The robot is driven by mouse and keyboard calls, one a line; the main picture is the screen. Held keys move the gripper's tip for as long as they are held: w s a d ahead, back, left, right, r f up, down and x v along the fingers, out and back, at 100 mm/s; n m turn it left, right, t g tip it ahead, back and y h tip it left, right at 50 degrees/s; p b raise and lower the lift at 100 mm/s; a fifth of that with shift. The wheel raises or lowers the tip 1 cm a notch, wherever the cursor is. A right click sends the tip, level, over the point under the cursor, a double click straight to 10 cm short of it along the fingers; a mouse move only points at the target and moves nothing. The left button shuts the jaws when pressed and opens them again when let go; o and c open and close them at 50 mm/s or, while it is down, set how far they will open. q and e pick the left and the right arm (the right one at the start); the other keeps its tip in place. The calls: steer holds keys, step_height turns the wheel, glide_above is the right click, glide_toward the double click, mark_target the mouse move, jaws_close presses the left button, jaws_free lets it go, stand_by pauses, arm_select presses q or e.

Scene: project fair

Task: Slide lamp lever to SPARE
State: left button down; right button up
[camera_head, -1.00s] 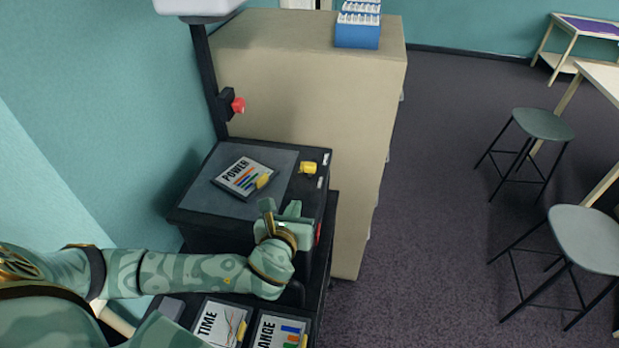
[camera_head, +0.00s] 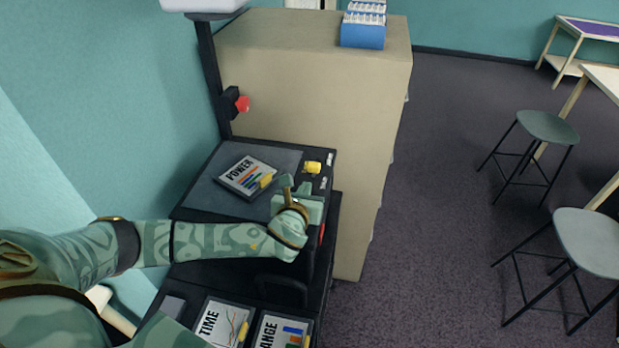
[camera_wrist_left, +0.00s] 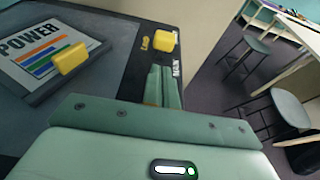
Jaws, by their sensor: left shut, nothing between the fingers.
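The lamp lever is a yellow knob (camera_head: 312,167) on the right edge strip of the black box's top (camera_head: 285,159). In the left wrist view the knob (camera_wrist_left: 166,41) stands beyond my fingertips, with a small yellow label beside it. White labels sit along the edge in the head view; their words are too small to read there. My left gripper (camera_head: 292,186) is shut and empty, just on the near side of the knob, with a small gap in the wrist view (camera_wrist_left: 163,78). My right gripper is out of view.
A card marked POWER (camera_head: 247,175) with a yellow tab lies on the box top, left of the knob. A red button (camera_head: 242,103) is on the black post behind. A beige cabinet (camera_head: 310,85) stands behind the box. Stools (camera_head: 548,125) stand on open floor at right.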

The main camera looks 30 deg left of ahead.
mark_target(313, 162)
arm_select(q)
steer(key=shift+r+x, duration=0.2)
steer(key=shift+x, duration=0.65)
steer(key=shift+r+x, duration=0.15)
steer(key=shift+x, duration=0.7)
steer(key=shift+r+x, duration=0.2)
steer(key=shift+x, duration=0.6)
steer(key=shift+w, duration=0.2)
steer(key=w+b, duration=0.1)
steer(key=w, duration=0.1)
steer(key=w+a, duration=0.1)
steer(key=w, duration=0.1)
steer(key=w+b, duration=0.1)
steer(key=w, duration=0.1)
steer(key=shift+w+a+f+b, duration=0.15)
steer(key=shift+w+a+b, duration=0.2)
steer(key=shift+a, duration=0.05)
steer(key=shift+w+a, duration=0.1)
steer(key=shift+w, duration=0.2)
steer(key=shift+r, duration=0.3)
